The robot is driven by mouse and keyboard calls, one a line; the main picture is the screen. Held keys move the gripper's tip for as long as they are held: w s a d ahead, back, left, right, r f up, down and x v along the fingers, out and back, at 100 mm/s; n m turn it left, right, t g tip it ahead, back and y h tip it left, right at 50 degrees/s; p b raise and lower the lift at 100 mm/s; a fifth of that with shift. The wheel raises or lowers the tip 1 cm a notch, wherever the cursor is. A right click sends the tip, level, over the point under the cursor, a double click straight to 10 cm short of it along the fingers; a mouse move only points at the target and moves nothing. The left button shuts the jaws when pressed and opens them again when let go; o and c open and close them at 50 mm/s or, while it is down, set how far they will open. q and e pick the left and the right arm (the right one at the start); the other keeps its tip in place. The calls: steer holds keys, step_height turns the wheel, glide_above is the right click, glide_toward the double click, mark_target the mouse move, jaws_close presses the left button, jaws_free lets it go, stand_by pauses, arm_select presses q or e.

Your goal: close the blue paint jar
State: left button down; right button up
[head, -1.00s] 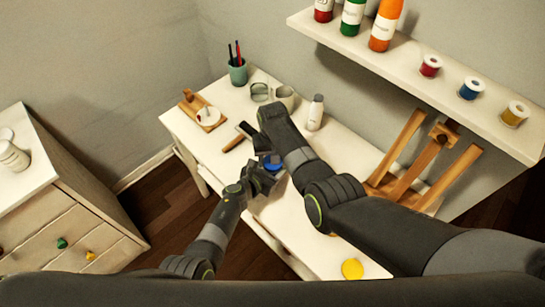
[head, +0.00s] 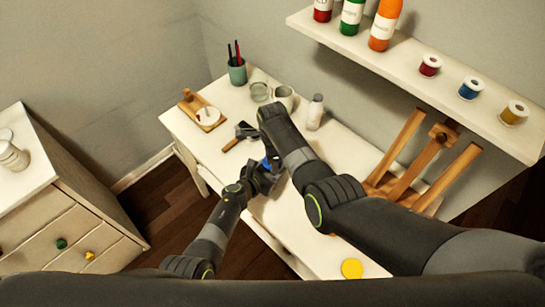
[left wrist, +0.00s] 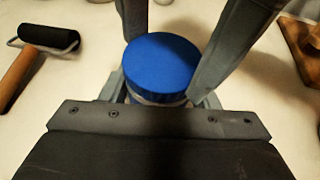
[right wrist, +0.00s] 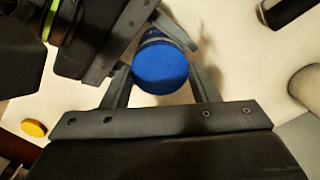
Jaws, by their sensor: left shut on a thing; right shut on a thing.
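The blue paint jar has a round blue lid (left wrist: 160,65) on top, lying over the jar's clear body (left wrist: 162,100). I cannot tell whether the lid is fully screwed down. My left gripper (head: 262,173) is shut on the jar body, low beneath the lid. My right gripper (right wrist: 160,78) comes from above and is shut on the lid, one finger on each side. The lid also shows in the right wrist view (right wrist: 160,68). In the head view my arms hide most of the jar.
A brayer roller (head: 240,135) lies just behind the jar. A white bottle (head: 315,112), a brush cup (head: 237,70) and a wooden easel (head: 425,160) stand on the white desk (head: 290,225). A yellow lid (head: 352,268) lies near the front right. A shelf (head: 440,80) overhangs the right.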

steer(key=m, duration=0.4)
steer(key=o, duration=0.8)
steer(key=shift+o, duration=0.8)
steer(key=shift+s, duration=0.1)
step_height(320, 180, up, 4)
steer(key=shift+a+f, duration=0.15)
steer(key=shift+f, duration=0.1)
steer(key=shift+r, duration=0.5)
steer(key=shift+c, duration=0.4)
